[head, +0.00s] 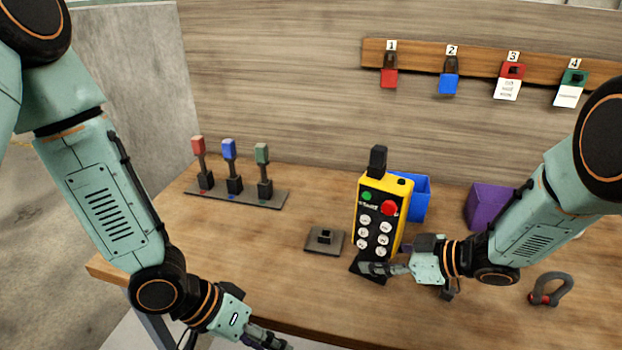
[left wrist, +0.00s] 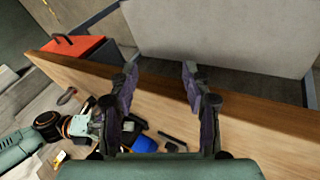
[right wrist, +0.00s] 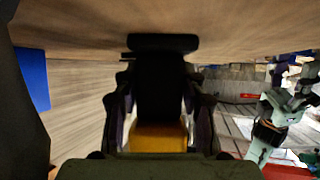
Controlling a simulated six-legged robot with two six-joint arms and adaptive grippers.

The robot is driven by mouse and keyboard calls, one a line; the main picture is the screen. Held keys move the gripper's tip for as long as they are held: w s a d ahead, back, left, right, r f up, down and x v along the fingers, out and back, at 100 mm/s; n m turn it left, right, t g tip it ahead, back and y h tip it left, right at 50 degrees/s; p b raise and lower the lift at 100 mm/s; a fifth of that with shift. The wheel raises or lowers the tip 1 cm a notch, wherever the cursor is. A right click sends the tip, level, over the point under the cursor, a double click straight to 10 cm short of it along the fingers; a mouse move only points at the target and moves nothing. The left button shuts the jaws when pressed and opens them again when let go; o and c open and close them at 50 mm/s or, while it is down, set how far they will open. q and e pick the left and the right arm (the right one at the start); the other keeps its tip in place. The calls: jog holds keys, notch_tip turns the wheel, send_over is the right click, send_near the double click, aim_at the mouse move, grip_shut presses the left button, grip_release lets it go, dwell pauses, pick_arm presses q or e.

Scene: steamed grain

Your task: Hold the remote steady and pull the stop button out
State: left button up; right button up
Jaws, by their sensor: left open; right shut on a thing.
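A yellow remote (head: 398,193) stands upright on the wooden table in the head view. Its face carries a red stop button (head: 389,208), a green button (head: 367,196) and several white buttons. A black piece sticks up from its top. My right gripper (head: 374,268) is shut on the remote's dark lower end. In the right wrist view the remote's yellow part (right wrist: 160,137) and black end show between the fingers. My left gripper (head: 268,340) is low at the table's front edge, apart from the remote. Its fingers are open and empty in the left wrist view (left wrist: 160,78).
A black switch plate (head: 324,241) lies left of the remote. A blue bin (head: 420,200) and a purple box (head: 487,207) stand behind. A lever stand (head: 235,193) is at the back left. A shackle (head: 551,287) lies right. The front-left table is clear.

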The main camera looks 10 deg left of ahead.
pick_arm(q)
jog(key=w+d+r+t+h, duration=0.2)
jog(key=w+r, duration=0.6)
jog(key=r, duration=0.3)
jog(key=t+h, duration=0.1)
jog(key=h, duration=0.1)
send_near(386, 208)
pick_arm(e)
jog(key=shift+r, duration=0.1)
pick_arm(q)
jog(key=shift+n, duration=0.3)
jog(key=shift+x, duration=3.95)
grip_shut()
